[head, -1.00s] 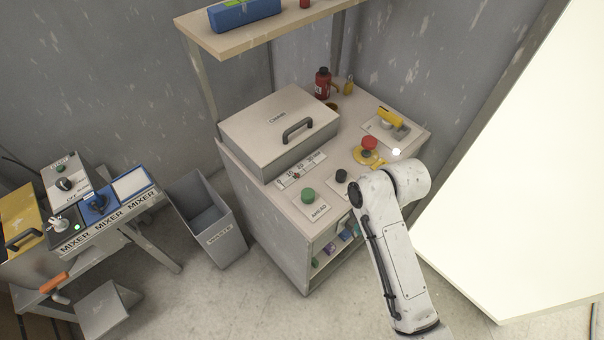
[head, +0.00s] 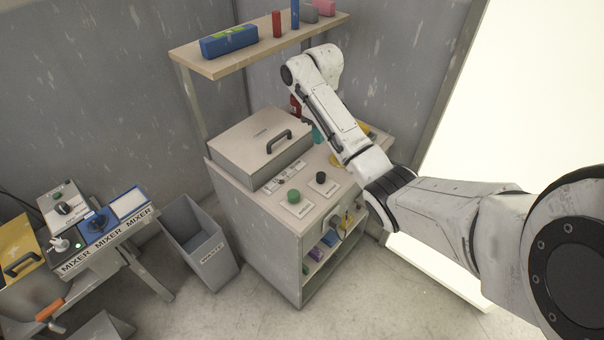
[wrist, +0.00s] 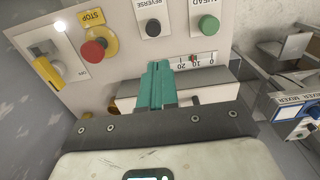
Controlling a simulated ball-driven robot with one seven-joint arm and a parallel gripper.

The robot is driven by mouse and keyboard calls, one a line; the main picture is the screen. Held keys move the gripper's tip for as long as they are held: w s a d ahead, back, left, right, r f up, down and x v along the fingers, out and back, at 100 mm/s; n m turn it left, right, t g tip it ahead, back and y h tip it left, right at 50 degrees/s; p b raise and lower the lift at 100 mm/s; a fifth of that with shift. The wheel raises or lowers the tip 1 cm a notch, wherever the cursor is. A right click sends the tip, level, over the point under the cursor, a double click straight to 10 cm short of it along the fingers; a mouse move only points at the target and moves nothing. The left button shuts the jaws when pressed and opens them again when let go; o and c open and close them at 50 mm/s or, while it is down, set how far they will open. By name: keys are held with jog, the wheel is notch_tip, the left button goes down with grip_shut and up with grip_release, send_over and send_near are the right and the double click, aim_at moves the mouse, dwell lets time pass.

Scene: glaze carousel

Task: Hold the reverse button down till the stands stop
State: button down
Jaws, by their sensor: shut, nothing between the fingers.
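The black reverse button (wrist: 153,27) sits on a white plate lettered REVERSE on the cabinet top. In the head view it is the black knob (head: 320,177) beside the green one. My gripper (wrist: 158,66) has teal fingers, shut together with nothing between them. In the wrist view the fingertips appear just below the reverse button's plate, apart from the button. In the head view my gripper (head: 317,134) is above the cabinet, behind the button and partly hidden by my arm. No turning stands can be made out in either view.
The green AHEAD button (wrist: 208,23) and the red stop button (wrist: 93,50) flank the reverse button. A lidded box (head: 262,147) and shelf (head: 262,45) border the cabinet top.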

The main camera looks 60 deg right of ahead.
jog(key=shift+r, duration=0.1)
dwell(0.3)
jog(key=b, duration=0.3)
send_near(321, 177)
jog(key=f, duration=0.2)
jog(key=w+f, duration=0.1)
jog(key=f, duration=0.4)
jog(key=shift+w, duration=0.3)
